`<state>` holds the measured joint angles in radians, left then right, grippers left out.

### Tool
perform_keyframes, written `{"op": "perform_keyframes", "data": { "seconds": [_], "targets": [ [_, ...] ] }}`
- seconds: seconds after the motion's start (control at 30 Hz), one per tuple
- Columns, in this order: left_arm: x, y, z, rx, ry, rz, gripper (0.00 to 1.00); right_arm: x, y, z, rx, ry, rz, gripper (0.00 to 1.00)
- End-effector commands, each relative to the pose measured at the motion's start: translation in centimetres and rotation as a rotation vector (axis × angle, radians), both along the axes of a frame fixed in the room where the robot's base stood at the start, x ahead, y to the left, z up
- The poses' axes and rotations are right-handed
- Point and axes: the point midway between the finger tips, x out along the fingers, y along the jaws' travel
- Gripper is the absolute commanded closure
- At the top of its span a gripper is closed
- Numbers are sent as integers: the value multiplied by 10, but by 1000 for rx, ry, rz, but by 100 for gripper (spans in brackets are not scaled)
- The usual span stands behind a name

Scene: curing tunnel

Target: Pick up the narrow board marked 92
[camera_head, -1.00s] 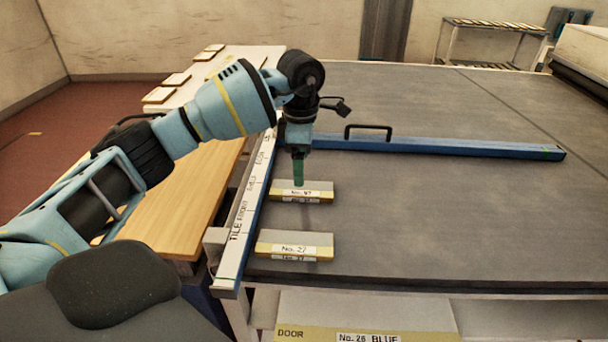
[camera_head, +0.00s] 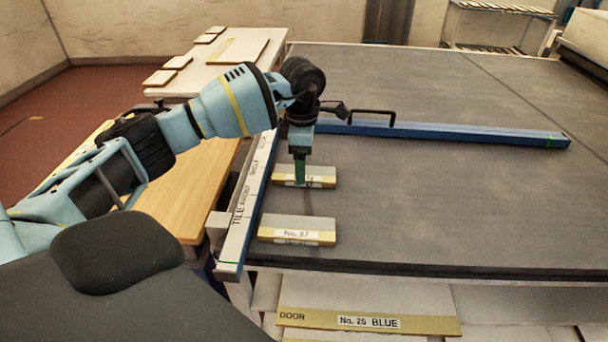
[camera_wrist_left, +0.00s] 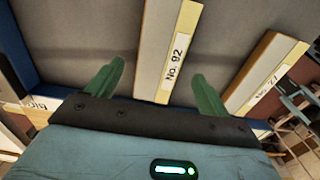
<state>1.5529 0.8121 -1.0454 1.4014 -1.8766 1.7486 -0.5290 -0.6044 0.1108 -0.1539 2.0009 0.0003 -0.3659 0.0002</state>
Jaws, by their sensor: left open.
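The narrow board marked 92 (camera_wrist_left: 170,45) shows in the left wrist view, with its white label reading "No. 92" along a yellow edge. In the head view this board (camera_head: 318,171) lies on the grey table, its label partly hidden by my gripper. My left gripper (camera_wrist_left: 157,85) is open, with green fingers on either side of the board's near end in the wrist view. In the head view the left gripper (camera_head: 300,182) points down at the board. I cannot tell whether the fingers touch it. My right gripper is not in view.
A board marked No. 27 (camera_head: 297,222) lies just nearer on the grey table (camera_head: 450,200). A blue rail with a black handle (camera_head: 450,136) lies behind. A marked ruler bar (camera_head: 243,220) runs along the left edge. A "No. 26 BLUE" board (camera_head: 368,300) sits below.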

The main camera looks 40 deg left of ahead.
Motion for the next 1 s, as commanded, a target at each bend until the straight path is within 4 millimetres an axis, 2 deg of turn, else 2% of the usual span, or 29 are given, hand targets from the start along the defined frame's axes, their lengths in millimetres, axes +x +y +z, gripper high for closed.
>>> {"op": "perform_keyframes", "data": {
  "seconds": [0.2,0.5,0.87,1.0],
  "targets": [
    [0,1,-25,-1,1,-1,20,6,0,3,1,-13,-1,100],
    [0,1,-29,0,0,-1,21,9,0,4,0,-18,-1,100],
    [0,1,-28,0,0,-1,68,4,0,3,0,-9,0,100],
    [0,1,-28,-1,-1,-1,69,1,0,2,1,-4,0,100]
  ]
}}
